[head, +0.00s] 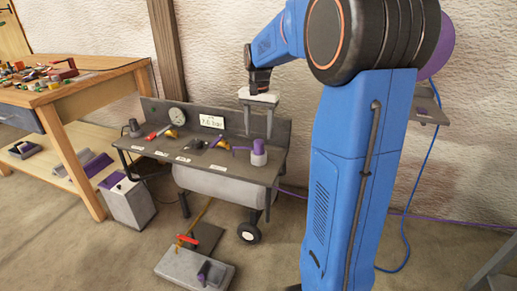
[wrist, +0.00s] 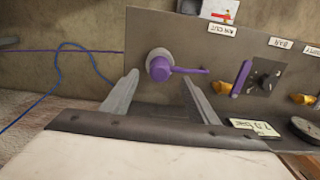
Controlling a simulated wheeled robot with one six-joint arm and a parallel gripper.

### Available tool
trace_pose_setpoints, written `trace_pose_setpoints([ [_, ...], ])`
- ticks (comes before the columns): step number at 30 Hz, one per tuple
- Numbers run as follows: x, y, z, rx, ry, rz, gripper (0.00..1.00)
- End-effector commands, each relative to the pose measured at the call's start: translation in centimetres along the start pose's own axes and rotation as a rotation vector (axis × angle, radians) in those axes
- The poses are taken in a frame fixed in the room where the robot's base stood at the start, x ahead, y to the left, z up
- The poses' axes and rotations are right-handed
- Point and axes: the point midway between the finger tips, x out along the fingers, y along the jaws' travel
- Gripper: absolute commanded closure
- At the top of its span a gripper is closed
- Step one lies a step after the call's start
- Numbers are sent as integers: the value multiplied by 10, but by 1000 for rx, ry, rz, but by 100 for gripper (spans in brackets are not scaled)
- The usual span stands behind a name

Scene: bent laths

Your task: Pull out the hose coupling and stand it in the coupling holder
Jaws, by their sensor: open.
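A grey round fitting with a purple cap and a purple side lever (head: 258,155) stands at the right end of the grey bench top; it looks like the hose coupling in a socket. It also shows in the wrist view (wrist: 160,68), its lever pointing right. My gripper (head: 258,134) is open and empty, fingers pointing down above the fitting. In the wrist view the fingertips (wrist: 160,80) appear on either side of it; contact cannot be told.
The bench (head: 150,160) carries a gauge (head: 177,117), a pressure label (head: 212,122), a red lever (head: 158,132), yellow fittings and a dark conical piece (head: 135,129). A wooden table (head: 85,85) stands left. A purple hose (head: 450,226) runs along the floor at right.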

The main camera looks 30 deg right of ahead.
Motion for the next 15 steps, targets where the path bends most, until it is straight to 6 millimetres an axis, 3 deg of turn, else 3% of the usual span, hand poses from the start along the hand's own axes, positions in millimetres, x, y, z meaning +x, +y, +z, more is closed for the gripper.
trace_pose_setpoints([
  [15, 57, 0, 0, 0, -1, 1, 46],
])
